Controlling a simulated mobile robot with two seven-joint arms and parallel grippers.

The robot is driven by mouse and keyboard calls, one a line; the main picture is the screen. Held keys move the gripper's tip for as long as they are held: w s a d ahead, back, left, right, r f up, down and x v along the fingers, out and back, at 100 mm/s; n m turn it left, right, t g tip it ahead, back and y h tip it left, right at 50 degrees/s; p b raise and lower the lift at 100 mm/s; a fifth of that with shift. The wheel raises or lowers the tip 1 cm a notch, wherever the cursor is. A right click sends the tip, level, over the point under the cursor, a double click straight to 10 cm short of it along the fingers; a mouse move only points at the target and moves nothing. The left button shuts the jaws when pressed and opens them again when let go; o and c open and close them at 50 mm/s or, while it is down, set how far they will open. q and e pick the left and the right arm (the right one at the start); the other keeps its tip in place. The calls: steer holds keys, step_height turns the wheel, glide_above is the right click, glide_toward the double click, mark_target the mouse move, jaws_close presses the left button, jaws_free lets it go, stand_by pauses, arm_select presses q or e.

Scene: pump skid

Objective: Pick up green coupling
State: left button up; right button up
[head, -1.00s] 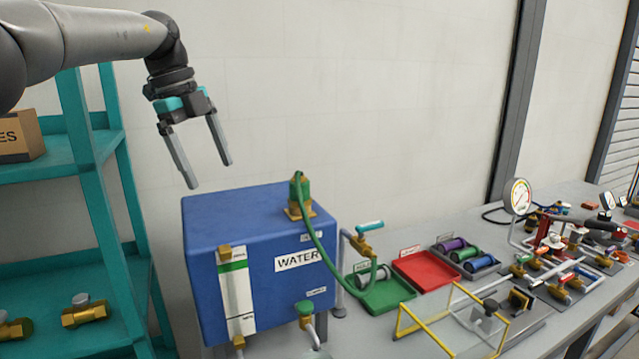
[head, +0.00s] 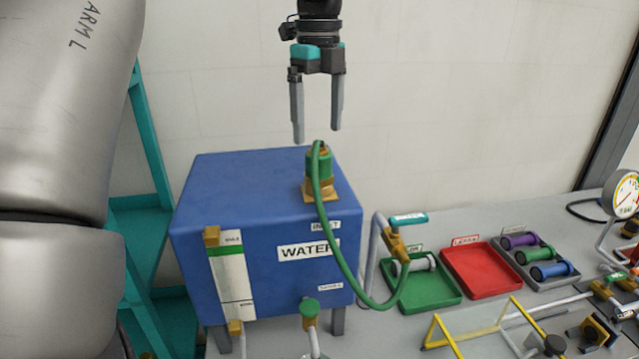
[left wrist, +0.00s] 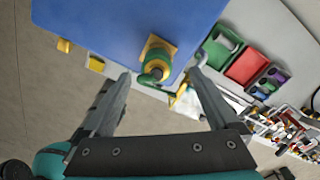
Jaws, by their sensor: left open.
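The green coupling (head: 318,163) sits upright on a brass fitting on top of the blue water tank (head: 200,190), with a green hose running from its top. In the left wrist view the coupling (left wrist: 156,66) lies ahead of and between the fingers. My left gripper (head: 318,135) is open and empty, pointing down just above the coupling. In the left wrist view its two fingers (left wrist: 160,78) are spread wide. Whether the fingers are exactly in line with the coupling in depth, I cannot tell. My right gripper is not in view.
The green hose (head: 335,240) loops down in front of the tank to a valve with a teal handle (head: 408,220). A green tray (head: 430,298), a red tray (head: 480,268) and a grey rack of coloured cylinders (head: 545,283) stand to the right. A teal shelf (head: 150,230) is at the left.

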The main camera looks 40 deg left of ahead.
mark_target(318, 152)
arm_select(q)
step_height(318, 152, down, 2)
steer(key=shift+w, duration=0.1)
steer(key=shift+s+d+f+p, duration=0.1)
steer(key=shift+s+f+p, duration=0.1)
steer(key=shift+f, duration=1)
steer(key=shift+s+d+f+p, duration=0.1)
steer(key=shift+s+f+p, duration=0.1)
steer(key=shift+f, duration=1.3)
jaws_close()
